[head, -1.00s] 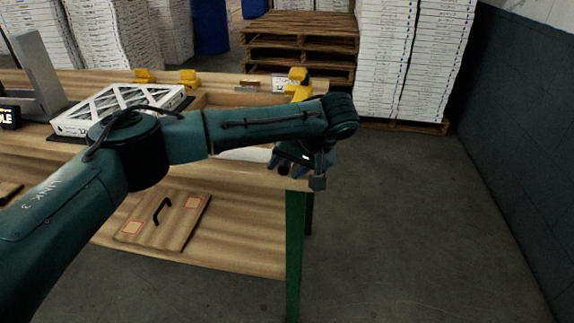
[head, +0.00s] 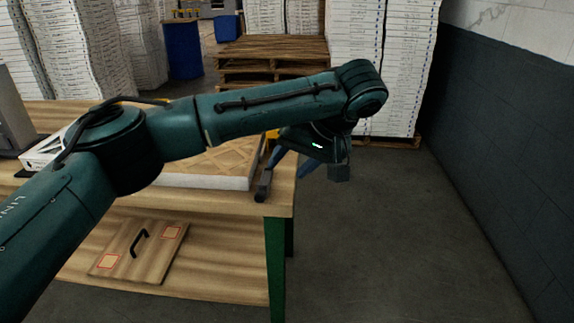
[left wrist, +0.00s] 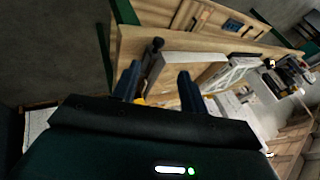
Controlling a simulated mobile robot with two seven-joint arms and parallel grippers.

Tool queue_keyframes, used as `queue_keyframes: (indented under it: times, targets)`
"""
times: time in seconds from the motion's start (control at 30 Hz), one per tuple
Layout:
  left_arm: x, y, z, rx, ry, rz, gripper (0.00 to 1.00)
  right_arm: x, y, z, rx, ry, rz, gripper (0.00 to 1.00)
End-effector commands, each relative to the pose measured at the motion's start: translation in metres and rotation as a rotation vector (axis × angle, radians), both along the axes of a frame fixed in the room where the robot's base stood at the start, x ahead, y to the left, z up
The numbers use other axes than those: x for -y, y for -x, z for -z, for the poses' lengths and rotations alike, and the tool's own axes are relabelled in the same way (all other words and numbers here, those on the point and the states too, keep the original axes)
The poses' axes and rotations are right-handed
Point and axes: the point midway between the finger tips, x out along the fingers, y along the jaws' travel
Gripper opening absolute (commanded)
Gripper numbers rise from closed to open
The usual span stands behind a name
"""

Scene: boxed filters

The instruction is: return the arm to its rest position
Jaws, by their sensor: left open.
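My left arm reaches across the head view from the lower left. Its left gripper (head: 288,166) hangs below the wrist by the right end of the wooden table (head: 75,106), fingers pointing down and to the left. The gripper is open with nothing between its blue fingers. The left wrist view also shows the open left gripper (left wrist: 157,85), with the table beyond its fingertips. A filter with a white frame and tan lattice (head: 205,181) lies on the table, partly hidden behind my arm. My right gripper is in neither view.
A dark upright clamp-like part (head: 263,187) stands at the table's right corner, close to the fingers. A wooden panel with a black handle (head: 138,250) lies on the lower shelf. Stacked white boxes (head: 385,60) and pallets (head: 270,48) stand behind. Floor to the right is clear.

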Motion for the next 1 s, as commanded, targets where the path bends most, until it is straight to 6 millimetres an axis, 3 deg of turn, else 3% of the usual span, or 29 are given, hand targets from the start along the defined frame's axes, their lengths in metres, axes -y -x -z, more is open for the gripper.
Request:
queue_keyframes:
  times: [0.27,0.37,0.47,0.6,0.7,0.87,1.0]
  targets:
    - [0.003,0.002,0.008,-0.014,0.007,0.018,0.43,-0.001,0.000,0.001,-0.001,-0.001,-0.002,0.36]
    - [0.014,0.012,0.032,-0.062,0.040,0.087,0.43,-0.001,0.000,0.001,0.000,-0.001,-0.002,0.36]
    - [0.032,0.031,0.070,-0.138,0.111,0.207,0.43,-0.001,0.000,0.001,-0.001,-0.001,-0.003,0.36]
    - [0.060,0.067,0.119,-0.227,0.261,0.386,0.43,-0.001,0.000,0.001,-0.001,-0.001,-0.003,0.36]
    - [0.073,0.092,0.145,-0.258,0.377,0.483,0.43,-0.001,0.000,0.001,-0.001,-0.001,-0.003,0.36]
    - [0.079,0.125,0.175,-0.261,0.555,0.572,0.43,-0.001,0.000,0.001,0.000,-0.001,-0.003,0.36]
    - [0.067,0.147,0.196,-0.223,0.677,0.589,0.43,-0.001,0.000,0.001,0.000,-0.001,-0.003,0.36]
